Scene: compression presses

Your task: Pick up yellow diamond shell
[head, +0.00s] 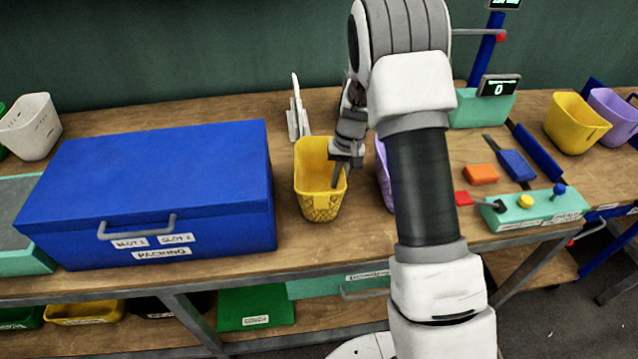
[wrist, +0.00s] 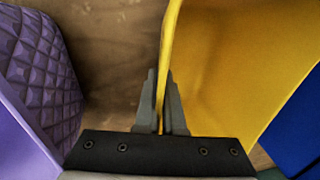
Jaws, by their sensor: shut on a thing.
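The yellow shell with a diamond pattern (head: 320,204) stands upright and open-topped on the workbench, just right of the blue box. My gripper (head: 338,178) reaches down over its right wall. In the wrist view, my gripper (wrist: 160,112) is shut on the thin wall of the yellow shell (wrist: 235,70), with one finger on each side of it. The shell appears to rest on the bench. Part of its right rim is hidden behind my gripper in the head view.
A purple shell with a diamond pattern (wrist: 42,75) stands close beside my gripper, partly hidden by my arm in the head view (head: 382,172). A large blue box (head: 150,185) labelled PACKING is at the left. A teal control panel (head: 530,209) and another yellow shell (head: 575,124) are at the right.

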